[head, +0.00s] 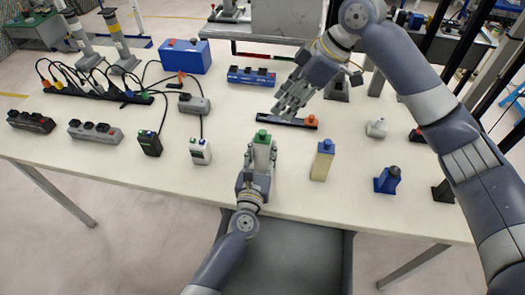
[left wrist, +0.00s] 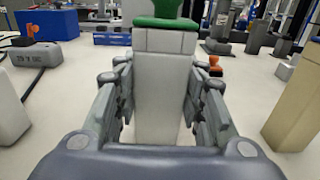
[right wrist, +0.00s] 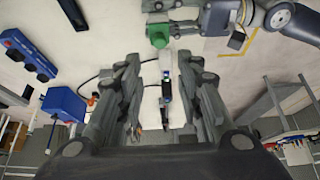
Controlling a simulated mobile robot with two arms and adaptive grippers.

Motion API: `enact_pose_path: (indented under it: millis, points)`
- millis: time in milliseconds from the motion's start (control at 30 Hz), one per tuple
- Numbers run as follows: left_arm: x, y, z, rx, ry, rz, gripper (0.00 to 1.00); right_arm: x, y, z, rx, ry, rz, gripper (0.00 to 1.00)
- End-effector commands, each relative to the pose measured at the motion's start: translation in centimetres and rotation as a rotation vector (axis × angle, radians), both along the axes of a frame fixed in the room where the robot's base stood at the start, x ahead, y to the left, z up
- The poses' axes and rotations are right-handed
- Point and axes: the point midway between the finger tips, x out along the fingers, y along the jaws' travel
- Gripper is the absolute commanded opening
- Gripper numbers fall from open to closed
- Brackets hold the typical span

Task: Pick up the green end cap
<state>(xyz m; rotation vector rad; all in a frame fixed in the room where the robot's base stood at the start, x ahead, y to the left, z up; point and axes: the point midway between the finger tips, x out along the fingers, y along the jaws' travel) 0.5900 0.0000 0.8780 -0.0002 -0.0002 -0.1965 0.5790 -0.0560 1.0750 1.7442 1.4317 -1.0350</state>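The green end cap (head: 263,136) sits on top of an upright white block (head: 262,156) near the front edge of the table. It also shows at the top of the left wrist view (left wrist: 165,10). My left gripper (head: 259,160) has its fingers against both sides of the white block (left wrist: 165,90), below the cap. My right gripper (head: 286,107) is open and empty, above and behind the cap, over a black bar. In the right wrist view the cap (right wrist: 158,35) lies beyond the fingertips.
A cream block with a blue top (head: 322,160) stands just right of the left gripper. A white-and-green block (head: 200,151) stands to the left. A black bar with an orange end (head: 308,122) lies under the right gripper. Cables and power strips (head: 95,131) crowd the left side.

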Motion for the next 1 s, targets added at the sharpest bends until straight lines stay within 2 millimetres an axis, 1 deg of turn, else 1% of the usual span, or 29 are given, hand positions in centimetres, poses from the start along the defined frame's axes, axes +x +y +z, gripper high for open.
enact_pose_path:
  millis: [33,67,100,267,467,600,733,867,1000]
  points:
    - [0.0,0.0,0.0,0.0,0.0,0.0,0.11,0.0,0.0,0.0,0.0,0.0,0.0,0.33]
    - [0.0,0.0,0.0,0.0,0.0,0.0,0.11,0.0,0.0,0.0,0.0,0.0,0.0,0.36]
    - [0.0,0.0,0.0,0.0,0.0,0.0,0.11,0.0,0.0,0.0,-0.001,0.0,0.001,0.43]
    - [0.0,0.0,0.0,0.0,0.0,0.0,0.11,0.3,0.9,0.1,-0.043,0.006,0.033,0.43]
    - [0.0,0.0,0.0,0.0,0.001,0.0,0.11,1.1,2.6,0.6,-0.196,0.025,0.125,0.43]
    - [0.0,0.0,-0.1,0.0,0.001,0.0,0.11,1.6,3.1,1.2,-0.302,0.032,0.169,0.43]
    - [0.0,0.0,-0.1,0.0,0.001,0.001,0.11,1.8,3.1,1.5,-0.362,0.036,0.188,0.43]
    - [0.0,0.0,-0.1,0.0,0.001,0.0,0.11,1.9,3.3,0.2,-0.382,0.039,0.195,0.43]
    - [0.0,0.0,-0.1,0.0,0.001,0.0,0.11,1.8,3.6,-2.3,-0.381,0.04,0.195,0.43]
